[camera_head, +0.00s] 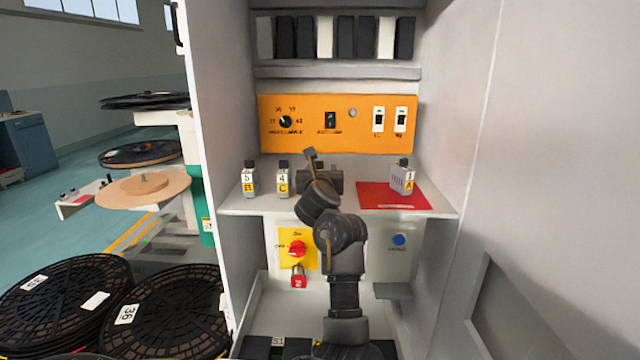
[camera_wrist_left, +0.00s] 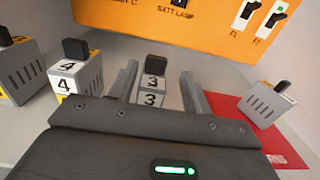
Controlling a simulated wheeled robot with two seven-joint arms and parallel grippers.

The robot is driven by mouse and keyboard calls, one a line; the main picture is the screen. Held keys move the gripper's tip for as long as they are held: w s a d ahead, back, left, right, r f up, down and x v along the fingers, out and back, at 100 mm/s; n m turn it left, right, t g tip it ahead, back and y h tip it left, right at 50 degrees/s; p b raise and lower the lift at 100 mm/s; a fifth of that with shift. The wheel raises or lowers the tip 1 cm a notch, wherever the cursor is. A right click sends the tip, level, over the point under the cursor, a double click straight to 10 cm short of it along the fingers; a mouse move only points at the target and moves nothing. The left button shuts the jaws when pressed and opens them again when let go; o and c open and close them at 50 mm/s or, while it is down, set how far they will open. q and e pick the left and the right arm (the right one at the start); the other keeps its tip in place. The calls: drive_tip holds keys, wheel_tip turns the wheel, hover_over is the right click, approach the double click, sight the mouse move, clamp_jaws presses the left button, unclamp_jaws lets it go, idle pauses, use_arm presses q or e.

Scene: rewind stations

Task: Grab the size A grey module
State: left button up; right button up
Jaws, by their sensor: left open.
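A grey module marked 1 with a yellow A label (camera_head: 402,178) stands on the red mat (camera_head: 380,199) at the right of the shelf. It also shows at the right in the left wrist view (camera_wrist_left: 264,104). My left gripper (camera_head: 322,172) is over the middle of the shelf, left of the mat. In the left wrist view its open fingers (camera_wrist_left: 160,88) stand either side of a grey module marked 3 (camera_wrist_left: 153,82). Its size letter is hidden, and it is mostly covered in the head view. My right gripper is not in view.
Grey modules marked 5 B (camera_head: 249,181) and 4 C (camera_head: 283,181) stand left on the shelf. An orange switch panel (camera_head: 365,140) rises behind. Cabinet walls close both sides. A red rotary switch (camera_head: 297,248) and red padlock (camera_head: 298,281) sit below the shelf.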

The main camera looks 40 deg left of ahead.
sight(318, 166)
use_arm(q)
drive_tip(key=shift+s+a+r, duration=0.1)
drive_tip(key=shift+s+r, duration=0.15)
drive_tip(key=shift+r, duration=0.1)
drive_tip(key=p+x, duration=0.1)
drive_tip(key=x, duration=0.3)
drive_tip(key=shift+w+a+f, duration=0.15)
drive_tip(key=shift+w+a, duration=0.05)
drive_tip(key=shift+a, duration=0.2)
drive_tip(key=shift+w, duration=0.15)
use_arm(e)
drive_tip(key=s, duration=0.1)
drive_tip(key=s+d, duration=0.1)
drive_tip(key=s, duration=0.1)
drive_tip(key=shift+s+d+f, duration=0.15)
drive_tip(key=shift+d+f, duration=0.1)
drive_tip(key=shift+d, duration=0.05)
use_arm(q)
drive_tip(key=shift+c, duration=0.4)
drive_tip(key=c, duration=1)
